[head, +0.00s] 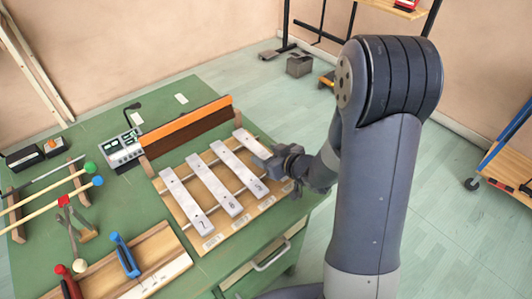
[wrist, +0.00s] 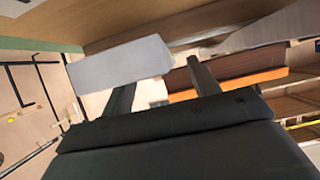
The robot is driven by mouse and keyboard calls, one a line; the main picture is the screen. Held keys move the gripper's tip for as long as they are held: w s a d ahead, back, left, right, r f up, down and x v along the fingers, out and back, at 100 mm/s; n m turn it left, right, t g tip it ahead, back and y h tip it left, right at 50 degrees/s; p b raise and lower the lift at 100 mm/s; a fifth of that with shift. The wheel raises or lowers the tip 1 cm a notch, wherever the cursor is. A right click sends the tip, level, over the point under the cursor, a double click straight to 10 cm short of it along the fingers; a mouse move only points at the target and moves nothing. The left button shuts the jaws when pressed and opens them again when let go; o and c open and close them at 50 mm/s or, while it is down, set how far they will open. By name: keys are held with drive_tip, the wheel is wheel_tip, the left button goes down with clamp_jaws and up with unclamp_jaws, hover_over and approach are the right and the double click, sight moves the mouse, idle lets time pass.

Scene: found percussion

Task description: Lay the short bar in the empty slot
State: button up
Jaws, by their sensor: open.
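A row of pale metal bars lies on a wooden frame (head: 191,222) on the green table. Three of them show nearly whole: a left bar (head: 187,200), a middle bar (head: 214,183) and a third bar (head: 238,167). The rightmost and shortest-looking bar (head: 250,142) lies beside them at the right end; my gripper (head: 275,163) hides its near end. In the wrist view a pale bar (wrist: 115,65) crosses in front of my left finger, its end near the right finger. My gripper is open. No empty slot shows clearly, and I cannot tell whether the short bar is fully seated.
An orange-topped brush-like block (head: 186,127) stands behind the frame, next to a small device (head: 122,150). Mallets (head: 45,194) lie on a rack at left. Clamps (head: 124,255) and a wooden board (head: 150,262) are at the front. Some green tabletop is clear between.

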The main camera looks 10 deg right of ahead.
drive_tip(key=p+v, duration=0.1)
drive_tip(key=v, duration=0.9)
drive_tip(key=shift+a, duration=0.1)
drive_tip(key=shift+c, duration=0.6)
